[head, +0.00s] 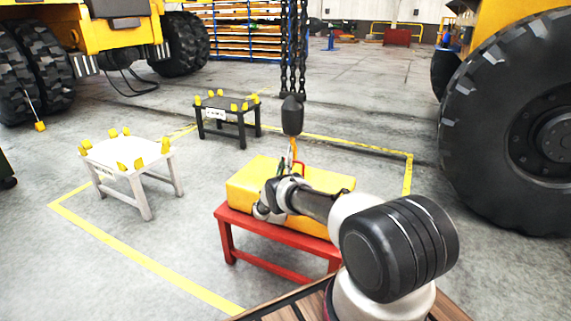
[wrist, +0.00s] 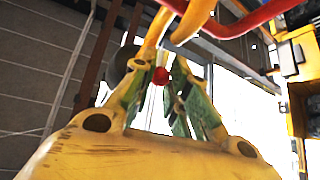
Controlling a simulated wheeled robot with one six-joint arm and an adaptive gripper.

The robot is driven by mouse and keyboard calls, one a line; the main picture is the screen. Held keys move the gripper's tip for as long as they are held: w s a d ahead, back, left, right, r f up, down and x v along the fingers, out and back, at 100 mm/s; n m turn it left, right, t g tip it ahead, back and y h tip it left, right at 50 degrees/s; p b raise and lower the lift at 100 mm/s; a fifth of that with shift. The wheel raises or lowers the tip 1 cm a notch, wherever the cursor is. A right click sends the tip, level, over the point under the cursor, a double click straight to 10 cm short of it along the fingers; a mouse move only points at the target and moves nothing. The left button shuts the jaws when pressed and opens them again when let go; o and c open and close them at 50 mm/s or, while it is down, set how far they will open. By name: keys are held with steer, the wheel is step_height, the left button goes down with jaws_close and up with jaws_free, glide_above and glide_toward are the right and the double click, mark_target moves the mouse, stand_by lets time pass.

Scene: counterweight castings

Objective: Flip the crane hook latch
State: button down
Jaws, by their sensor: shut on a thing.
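The crane hook (head: 293,146), orange, hangs below a dark hook block (head: 292,115) on black chains, just above the yellow casting. In the wrist view the hook (wrist: 165,25) is at the top centre, close ahead of my gripper. My gripper (wrist: 165,82) has worn yellow and green fingers, drawn together around a small red knob (wrist: 160,76), which appears to be on the hook's latch. The rest of the latch is hard to make out. In the head view my wrist and arm hide most of my gripper. A red lifting loop (wrist: 240,22) passes beside the hook.
The yellow casting (head: 330,180) rests on a red stand (head: 270,238). A white stand (head: 143,180) and a black stand (head: 228,125), both with yellow corner blocks, are at the left and behind. Large tyres flank the area. Floor inside the yellow lines is clear between stands.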

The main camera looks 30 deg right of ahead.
stand_by(0.3)
steer(key=c, duration=1.3)
jaws_free()
steer(key=shift+c, duration=0.2)
steer(key=shift+r, duration=0.1)
step_height(320, 180, up, 10)
steer(key=shift+f, duration=0.1)
